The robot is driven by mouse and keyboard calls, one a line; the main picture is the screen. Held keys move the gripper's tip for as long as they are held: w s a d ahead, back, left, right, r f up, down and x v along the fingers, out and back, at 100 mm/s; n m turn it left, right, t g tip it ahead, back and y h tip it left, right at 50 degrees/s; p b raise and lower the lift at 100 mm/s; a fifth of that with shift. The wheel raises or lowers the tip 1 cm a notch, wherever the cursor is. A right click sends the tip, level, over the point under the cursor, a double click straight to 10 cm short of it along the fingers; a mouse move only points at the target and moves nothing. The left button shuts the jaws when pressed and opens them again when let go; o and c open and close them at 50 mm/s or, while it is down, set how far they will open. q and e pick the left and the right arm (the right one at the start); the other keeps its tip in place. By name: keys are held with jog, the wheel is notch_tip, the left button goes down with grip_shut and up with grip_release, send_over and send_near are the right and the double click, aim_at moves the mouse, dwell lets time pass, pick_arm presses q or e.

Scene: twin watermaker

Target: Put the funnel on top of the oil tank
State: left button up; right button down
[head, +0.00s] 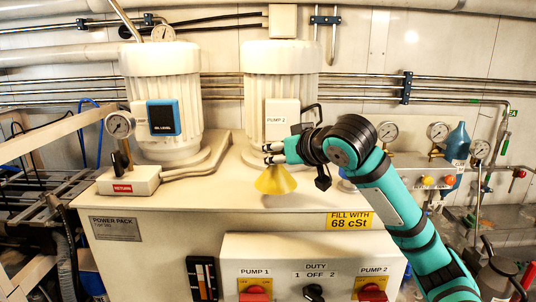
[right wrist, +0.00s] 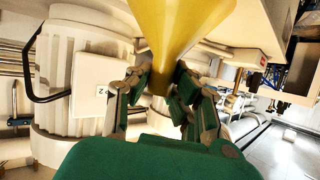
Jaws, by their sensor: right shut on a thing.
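The yellow funnel (head: 275,181) is at the middle of the oil tank's top in the head view, wide end down and narrow end up. My right gripper (head: 270,153) is shut on its narrow end. The right wrist view, which looks upside down, shows the funnel (right wrist: 180,30) between the fingers (right wrist: 160,88), its wide end cut off by the frame. The oil tank (head: 165,225) is the large cream box marked POWER PACK. I cannot tell whether the funnel's rim touches the tank top. My left gripper is out of view.
Pump 1 (head: 160,90) and pump 2 (head: 282,75) stand on the tank behind the funnel. A RETURN block (head: 128,181) with a gauge (head: 120,124) is at the left. The switch panel (head: 312,250) is in front.

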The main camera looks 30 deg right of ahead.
jog(key=w, duration=0.3)
jog(key=w+p, duration=0.1)
jog(key=shift+w+d+f, duration=0.15)
jog(key=shift+w+d, duration=0.1)
jog(key=f+p, duration=0.1)
jog(key=w+f, duration=0.1)
jog(key=f, duration=0.1)
jog(key=shift+d+f+p, duration=0.1)
jog(key=shift+f+p, duration=0.05)
jog(key=shift+p, duration=0.2)
jog(key=shift+f, duration=0.25)
jog(key=c, duration=1.3)
grip_release()
jog(key=shift+f, duration=0.1)
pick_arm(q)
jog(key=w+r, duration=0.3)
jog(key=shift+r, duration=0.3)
pick_arm(e)
jog(key=shift+o, duration=0.2)
